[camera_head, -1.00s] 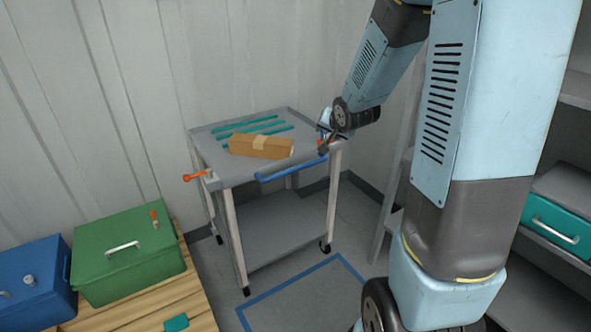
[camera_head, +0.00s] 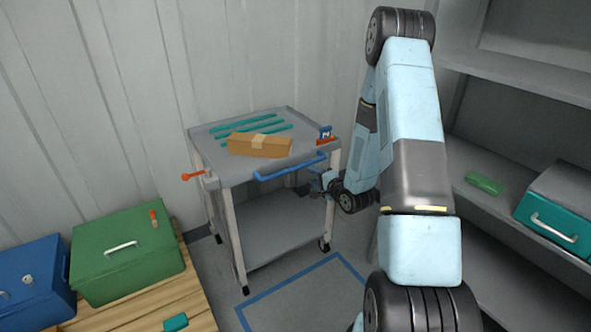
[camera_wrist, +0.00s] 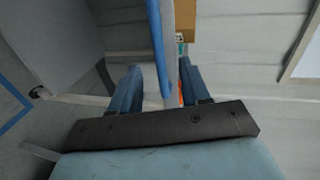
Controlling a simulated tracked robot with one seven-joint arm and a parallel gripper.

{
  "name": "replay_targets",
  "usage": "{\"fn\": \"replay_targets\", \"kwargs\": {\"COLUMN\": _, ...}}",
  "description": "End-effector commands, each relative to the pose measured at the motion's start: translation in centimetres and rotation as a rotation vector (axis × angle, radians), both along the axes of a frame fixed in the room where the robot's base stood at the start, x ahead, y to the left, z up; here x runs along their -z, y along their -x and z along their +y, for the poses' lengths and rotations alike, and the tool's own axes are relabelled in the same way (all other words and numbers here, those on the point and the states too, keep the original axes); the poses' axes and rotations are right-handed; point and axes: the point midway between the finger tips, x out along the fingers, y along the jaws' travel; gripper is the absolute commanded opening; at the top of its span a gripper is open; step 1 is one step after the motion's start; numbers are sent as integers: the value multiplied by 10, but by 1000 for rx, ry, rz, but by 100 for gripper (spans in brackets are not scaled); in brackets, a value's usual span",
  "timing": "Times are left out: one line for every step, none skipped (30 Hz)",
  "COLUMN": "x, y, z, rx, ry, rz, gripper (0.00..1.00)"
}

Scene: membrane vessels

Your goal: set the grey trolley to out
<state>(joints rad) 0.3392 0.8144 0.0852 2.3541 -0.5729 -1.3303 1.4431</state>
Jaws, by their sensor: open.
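The grey trolley (camera_head: 222,165) stands against the wall, with a blue handle bar (camera_head: 288,168) along its front edge. An orange lever (camera_head: 193,176) sticks out at its left side, and a small blue and orange part (camera_head: 325,135) sits at its right top corner. My gripper (camera_head: 306,185) is open, just below the right part of the handle. In the wrist view my gripper (camera_wrist: 157,68) has its fingers on either side of the blue handle (camera_wrist: 156,40) in the picture. I cannot tell whether they touch it.
A brown box (camera_head: 259,145) and teal strips lie on the trolley top. A blue outline (camera_head: 295,283) marks the floor in front. A green case (camera_head: 125,255) and a blue case (camera_head: 35,280) stand on wood at left; shelves (camera_head: 515,75) stand at right.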

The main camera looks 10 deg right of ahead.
Motion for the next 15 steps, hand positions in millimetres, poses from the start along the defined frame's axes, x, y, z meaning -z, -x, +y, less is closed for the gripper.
{"fn": "replay_targets", "kwargs": {"x": 6, "y": 2, "z": 0, "rx": 4, "ry": -25, "rz": -1, "gripper": 46}}
{"fn": "replay_targets", "kwargs": {"x": 7, "y": 2, "z": 0, "rx": 5, "ry": -37, "rz": -5, "gripper": 46}}
{"fn": "replay_targets", "kwargs": {"x": 9, "y": 3, "z": 0, "rx": 5, "ry": -50, "rz": -7, "gripper": 46}}
{"fn": "replay_targets", "kwargs": {"x": 10, "y": 3, "z": 0, "rx": 6, "ry": -57, "rz": -8, "gripper": 46}}
{"fn": "replay_targets", "kwargs": {"x": 11, "y": 2, "z": 0, "rx": 6, "ry": -63, "rz": -10, "gripper": 46}}
{"fn": "replay_targets", "kwargs": {"x": 11, "y": 1, "z": 1, "rx": 6, "ry": -67, "rz": -12, "gripper": 46}}
{"fn": "replay_targets", "kwargs": {"x": 12, "y": 0, "z": 2, "rx": 6, "ry": -68, "rz": -12, "gripper": 46}}
{"fn": "replay_targets", "kwargs": {"x": 12, "y": -3, "z": 2, "rx": 5, "ry": -69, "rz": -13, "gripper": 46}}
{"fn": "replay_targets", "kwargs": {"x": 13, "y": -6, "z": 4, "rx": 5, "ry": -68, "rz": -14, "gripper": 46}}
{"fn": "replay_targets", "kwargs": {"x": 13, "y": -10, "z": 5, "rx": 5, "ry": -67, "rz": -14, "gripper": 46}}
{"fn": "replay_targets", "kwargs": {"x": 14, "y": -13, "z": 6, "rx": 4, "ry": -67, "rz": -13, "gripper": 46}}
{"fn": "replay_targets", "kwargs": {"x": 15, "y": -19, "z": 8, "rx": 4, "ry": -67, "rz": -13, "gripper": 46}}
{"fn": "replay_targets", "kwargs": {"x": 16, "y": -24, "z": 10, "rx": 4, "ry": -67, "rz": -14, "gripper": 46}}
{"fn": "replay_targets", "kwargs": {"x": 17, "y": -28, "z": 11, "rx": 4, "ry": -67, "rz": -14, "gripper": 46}}
{"fn": "replay_targets", "kwargs": {"x": 19, "y": -35, "z": 13, "rx": 5, "ry": -67, "rz": -13, "gripper": 46}}
